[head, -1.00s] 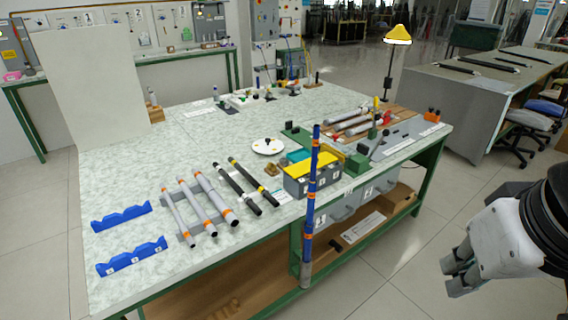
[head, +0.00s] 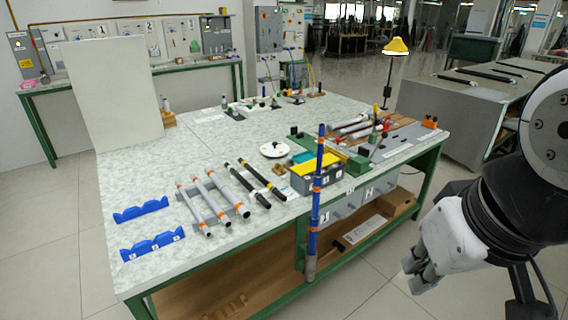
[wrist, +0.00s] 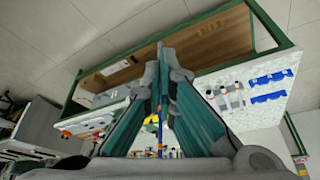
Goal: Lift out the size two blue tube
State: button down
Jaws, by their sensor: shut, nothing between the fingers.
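A tall upright blue tube (head: 314,217) with orange bands stands at the table's front edge in the head view. Its lower end is in a grey sleeve (head: 310,268) beside the table frame. I cannot read any size mark on it. My gripper (head: 411,275) is at the right, clear of the tube, with floor between them. In the wrist view my gripper's fingers (wrist: 163,62) meet, shut and empty. A thin blue and orange strip (wrist: 160,135), seems to be the tube, shows between the finger linkages; the rest is hidden.
Grey tubes (head: 208,198) with orange ends and black rods (head: 262,181) lie on the table. Blue numbered cradles (head: 153,245) are at the left. A grey bin box with a yellow top (head: 316,170) stands just behind the tube. Open floor lies to the right.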

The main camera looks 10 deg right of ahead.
jog(key=c, duration=1.8)
grip_release()
jog(key=shift+w+f, duration=0.1)
jog(key=shift+w, duration=0.2)
jog(key=o, duration=0.3)
jog(key=w+f+t+b, duration=0.1)
jog(key=w+f+t, duration=0.1)
jog(key=w, duration=0.7)
jog(key=w+d+f+t+b, duration=0.1)
jog(key=w+f+t+b, duration=0.1)
jog(key=w, duration=0.7)
jog(key=w+d+f+t+b, duration=0.1)
jog(key=w+f+t, duration=0.2)
jog(key=w, duration=0.7)
jog(key=shift+d+m+b, duration=0.1)
jog(key=shift+m+b, duration=0.2)
jog(key=shift+m, duration=0.1)
jog(key=n+t+y+b, duration=0.1)
jog(key=n+t+b, duration=0.1)
jog(key=t+b, duration=0.35)
send_near(321, 156)
jog(key=shift+t, duration=0.65)
jog(key=w, duration=0.2)
jog(key=w+p, duration=0.1)
jog(key=w, duration=0.1)
jog(key=w+p, duration=0.1)
jog(key=w, duration=0.1)
jog(key=shift+a+f, duration=0.35)
jog(key=shift+w+f, duration=0.1)
jog(key=shift+w, duration=2.3)
